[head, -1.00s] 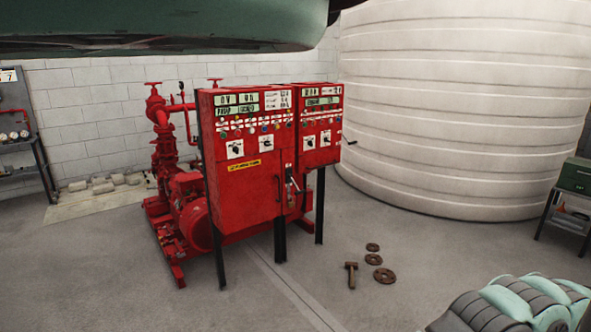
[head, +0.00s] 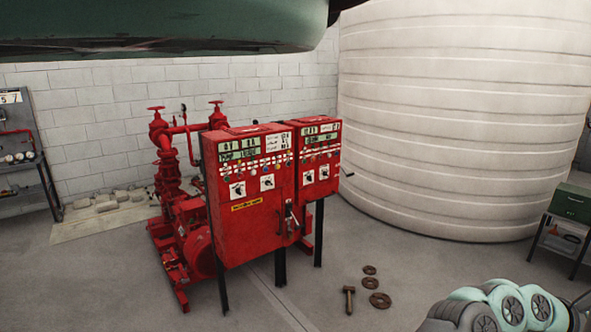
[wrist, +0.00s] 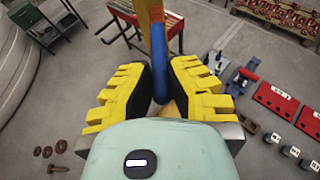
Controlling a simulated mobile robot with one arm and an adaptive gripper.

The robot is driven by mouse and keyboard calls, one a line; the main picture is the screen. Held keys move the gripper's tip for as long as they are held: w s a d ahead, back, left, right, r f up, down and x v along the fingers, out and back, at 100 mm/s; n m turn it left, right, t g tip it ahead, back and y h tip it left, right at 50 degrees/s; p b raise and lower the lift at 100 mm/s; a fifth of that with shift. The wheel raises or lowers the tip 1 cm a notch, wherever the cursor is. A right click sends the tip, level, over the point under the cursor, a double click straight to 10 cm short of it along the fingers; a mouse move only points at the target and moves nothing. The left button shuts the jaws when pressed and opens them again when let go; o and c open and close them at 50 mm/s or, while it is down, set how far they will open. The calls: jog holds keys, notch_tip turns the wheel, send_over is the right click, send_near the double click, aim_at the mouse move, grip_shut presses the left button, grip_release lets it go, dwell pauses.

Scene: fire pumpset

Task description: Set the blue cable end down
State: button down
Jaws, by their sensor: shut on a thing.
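In the wrist view my gripper (wrist: 159,92) has two yellow, ribbed fingers with dark inner pads. It is shut on the blue cable end (wrist: 160,78), which shows between the fingers near their tips. An orange-yellow length (wrist: 157,38) runs up from the blue part to the top of the picture. Neither the gripper nor the cable shows in the head view.
The red control cabinets (head: 250,200) of the pumpset stand mid-floor before a large white tank (head: 460,120). The wrist view shows a red-topped bench (wrist: 145,24), red plates (wrist: 278,101) and several small items on open floor.

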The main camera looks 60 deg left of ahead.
notch_tip(320, 180, up, 13)
jog(key=m+g+h+p, duration=0.1)
jog(key=m+p, duration=0.1)
jog(key=p, duration=1)
jog(key=shift+d+r+g+h, duration=0.15)
jog(key=shift+d+g+h, duration=0.15)
jog(key=shift+d+g, duration=0.1)
jog(key=shift+s, duration=0.15)
